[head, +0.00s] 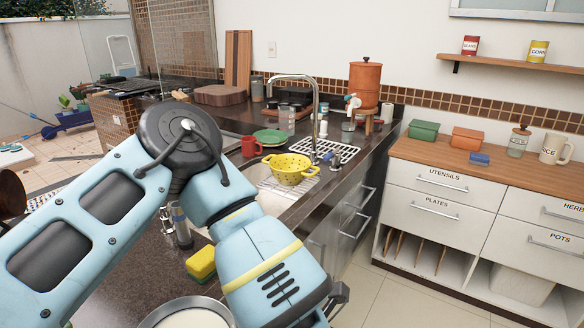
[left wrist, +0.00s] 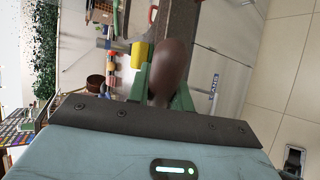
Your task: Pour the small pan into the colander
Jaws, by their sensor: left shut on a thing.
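The yellow colander (head: 290,168) sits at the sink among the counter's dishes in the head view, upright and open at the top. A metal pan (head: 152,319) with pale contents shows at the bottom edge, mostly cut off. In the left wrist view my left gripper (left wrist: 163,82) is shut on a brown rounded handle (left wrist: 172,58). The rest of the held thing is hidden there, so its join to the pan does not show. In the head view my left arm reaches across the counter, with its wrist right of the pan. My right gripper is not in view.
The faucet (head: 317,105) arches behind the colander. A red mug (head: 251,146) and green plate (head: 269,136) stand close behind it. A yellow sponge (head: 201,262) lies on the near counter. A white rack (head: 333,151) is right of the colander.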

